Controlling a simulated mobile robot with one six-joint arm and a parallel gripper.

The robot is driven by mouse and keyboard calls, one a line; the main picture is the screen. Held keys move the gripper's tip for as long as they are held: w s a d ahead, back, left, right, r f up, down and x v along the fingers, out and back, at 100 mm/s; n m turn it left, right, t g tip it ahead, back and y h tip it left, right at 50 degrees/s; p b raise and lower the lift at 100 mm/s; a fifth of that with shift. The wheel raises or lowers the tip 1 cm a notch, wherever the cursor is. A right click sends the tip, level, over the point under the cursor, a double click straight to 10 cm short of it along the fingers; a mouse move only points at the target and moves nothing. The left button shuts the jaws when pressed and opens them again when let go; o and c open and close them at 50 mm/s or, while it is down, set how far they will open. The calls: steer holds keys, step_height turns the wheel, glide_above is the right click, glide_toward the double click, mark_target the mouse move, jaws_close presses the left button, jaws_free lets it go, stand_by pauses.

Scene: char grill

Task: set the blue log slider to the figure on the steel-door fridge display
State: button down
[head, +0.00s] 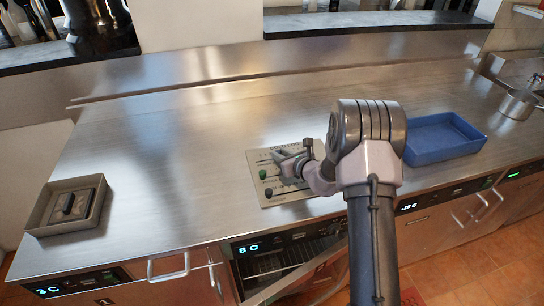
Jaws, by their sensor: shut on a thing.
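The log panel (252,158), a pale plate with several slider rows, lies on the steel counter. A green knob (263,174) and a dark knob (268,192) show at its left side. My gripper (287,162) is down over the panel's middle, shut on a slider knob that its fingers hide. I see no blue knob in the open; the scale figures are too small to read. Fridge displays along the counter front read 3 C (47,290), 8 C (248,248) and what looks like -18 C (408,206). A green display (514,175) at far right is unreadable.
A blue tray (440,150) stands right of my arm. A grey-brown box with a dark handled block (45,222) sits at the left. A pot (516,106) is at the far right. The middle fridge door (305,274) hangs open.

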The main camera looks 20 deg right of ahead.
steer(key=c, duration=1.2)
jaws_free()
steer(key=shift+c, duration=0.2)
steer(key=shift+s, duration=0.1)
steer(key=p+v, duration=0.3)
steer(key=v, duration=1.4)
steer(key=shift+r, duration=0.2)
